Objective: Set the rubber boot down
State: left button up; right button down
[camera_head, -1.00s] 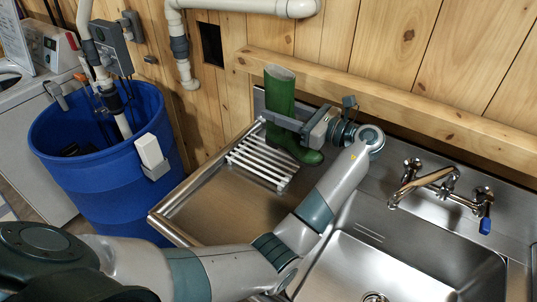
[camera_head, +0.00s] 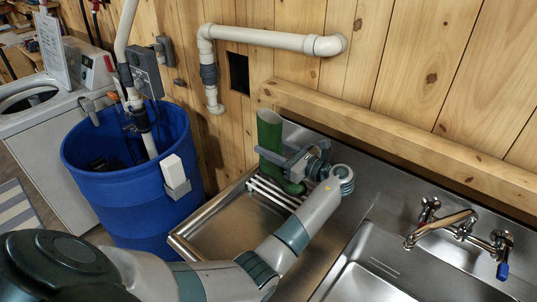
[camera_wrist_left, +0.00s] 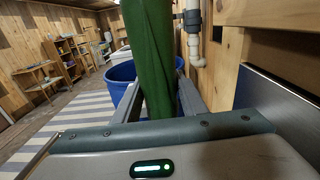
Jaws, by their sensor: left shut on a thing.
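The green rubber boot (camera_head: 269,132) stands roughly upright over the white slatted rack (camera_head: 262,189) on the metal drainboard. Its foot (camera_head: 292,185) points toward the lower right and overlaps the rack's slats; I cannot tell whether the sole touches them. My left gripper (camera_head: 271,157) is shut on the boot's shaft, coming from the right. In the left wrist view the shaft (camera_wrist_left: 147,60) stands between the two fingers, and the foot is hidden below. My right gripper is not in view.
A sink basin (camera_head: 370,285) with a tap (camera_head: 440,228) lies to the right. A blue barrel (camera_head: 140,190) stands left of the drainboard. The wooden wall with a ledge (camera_head: 350,120) and a pale pipe (camera_head: 270,38) is close behind the boot.

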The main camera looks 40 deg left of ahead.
pick_arm(q)
jog(key=shift+a+f, duration=0.2)
jog(key=shift+a, duration=0.2)
jog(key=shift+f+p, duration=0.55)
jog(key=shift+f, duration=1.55)
jog(key=o, duration=1.2)
jog(key=shift+d, duration=0.15)
